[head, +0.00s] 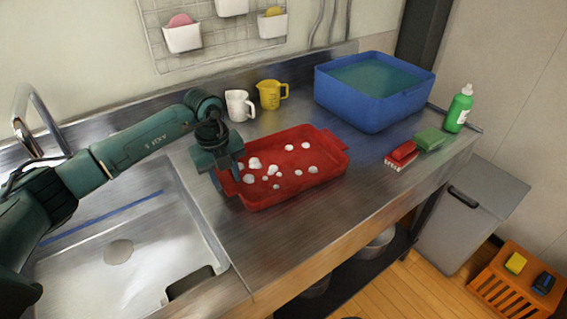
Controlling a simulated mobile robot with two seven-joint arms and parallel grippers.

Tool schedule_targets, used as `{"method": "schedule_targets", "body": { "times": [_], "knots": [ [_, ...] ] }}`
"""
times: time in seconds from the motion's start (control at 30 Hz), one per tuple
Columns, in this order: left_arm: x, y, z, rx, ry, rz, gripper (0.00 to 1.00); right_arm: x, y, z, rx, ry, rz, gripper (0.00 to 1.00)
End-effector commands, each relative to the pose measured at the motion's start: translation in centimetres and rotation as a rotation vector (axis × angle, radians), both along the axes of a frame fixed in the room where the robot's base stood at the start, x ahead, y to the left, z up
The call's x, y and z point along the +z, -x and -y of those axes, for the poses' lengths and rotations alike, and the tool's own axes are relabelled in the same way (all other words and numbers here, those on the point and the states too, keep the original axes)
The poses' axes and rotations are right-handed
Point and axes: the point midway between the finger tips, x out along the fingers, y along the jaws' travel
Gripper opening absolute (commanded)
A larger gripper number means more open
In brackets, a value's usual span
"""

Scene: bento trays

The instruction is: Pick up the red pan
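The red pan (297,186) is a shallow rectangular tray on the steel counter, with white foam-like blobs scattered over its inside. It appears to rest flat. My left gripper (219,180) points down at the pan's left end, at the rim and handle there. Its fingertips are small and partly hidden against the rim, so I cannot tell whether they are closed on it. My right gripper is not in view.
A sink (120,281) lies left of the pan. A white cup (238,106) and yellow jug (268,95) stand behind it. A blue tub (372,113) of liquid, red brush (403,151), green sponge (429,139) and green bottle (458,112) are to the right. The counter before the brush is clear.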

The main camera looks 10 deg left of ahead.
Motion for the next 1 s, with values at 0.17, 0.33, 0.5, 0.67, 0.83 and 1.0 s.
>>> {"method": "schedule_targets", "body": {
  "times": [0.17,0.33,0.5,0.67,0.83,1.0],
  "knots": [
    [-2.5,0.0,0.2,0.000,0.001,-0.002,0.35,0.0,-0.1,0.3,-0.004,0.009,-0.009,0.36],
    [-3.2,-0.1,0.2,-0.001,-0.001,0.001,0.35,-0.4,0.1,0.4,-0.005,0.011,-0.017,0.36],
    [-3.1,-0.1,0.2,-0.001,-0.001,0.001,0.33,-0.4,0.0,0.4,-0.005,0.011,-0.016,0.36],
    [-3.1,-0.1,0.2,-0.001,0.000,0.001,0.20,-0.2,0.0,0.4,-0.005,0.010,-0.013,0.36],
    [-3.1,-0.1,0.2,0.000,0.000,0.001,0.06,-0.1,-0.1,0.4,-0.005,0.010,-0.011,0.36],
    [-3.0,-0.2,0.2,0.000,0.002,0.004,0.00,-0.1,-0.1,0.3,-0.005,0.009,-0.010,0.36]
  ]
}}
